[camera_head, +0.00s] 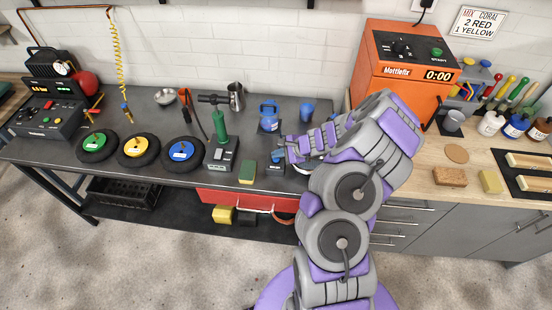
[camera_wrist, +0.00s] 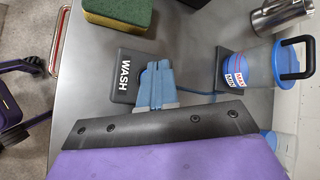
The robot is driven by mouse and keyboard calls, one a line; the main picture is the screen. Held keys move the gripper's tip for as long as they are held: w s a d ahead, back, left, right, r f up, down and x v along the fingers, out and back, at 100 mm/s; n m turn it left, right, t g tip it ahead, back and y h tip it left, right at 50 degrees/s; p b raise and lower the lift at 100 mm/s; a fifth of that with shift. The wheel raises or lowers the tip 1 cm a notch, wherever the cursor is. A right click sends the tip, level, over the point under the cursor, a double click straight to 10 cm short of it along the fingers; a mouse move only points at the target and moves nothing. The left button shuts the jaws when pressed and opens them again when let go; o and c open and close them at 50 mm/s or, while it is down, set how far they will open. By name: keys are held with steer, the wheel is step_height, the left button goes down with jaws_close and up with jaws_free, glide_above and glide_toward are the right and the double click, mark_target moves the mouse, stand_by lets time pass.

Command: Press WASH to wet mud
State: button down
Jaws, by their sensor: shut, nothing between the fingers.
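The WASH pad (camera_wrist: 125,72) is a dark grey block with white lettering on the grey metal workbench. It also shows in the head view (camera_head: 273,169), partly hidden by my gripper. My gripper (camera_wrist: 157,68) is shut and empty, its blue fingertips together over the pad's right side in the wrist view. Whether the tips touch the pad cannot be told. The head view shows my gripper (camera_head: 279,156) reaching in from the right. A blue-lidded water jug (camera_wrist: 250,68) stands right of the pad. I cannot make out any mud.
A green and yellow sponge (camera_head: 247,172) lies left of the pad. A green-handled device (camera_head: 220,150) stands farther left, beside several wheels (camera_head: 138,150). A blue cup (camera_head: 306,112) stands behind my arm. An orange Mattefix machine (camera_head: 400,65) stands on the right counter.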

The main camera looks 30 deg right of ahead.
steer(key=shift+d, duration=0.25)
steer(key=shift+a+f, duration=0.1)
steer(key=shift+a, duration=0.25)
steer(key=shift+a+f+b, duration=0.25)
steer(key=shift+b, duration=0.05)
steer(key=shift+d, duration=0.2)
steer(key=shift+r+p, duration=0.45)
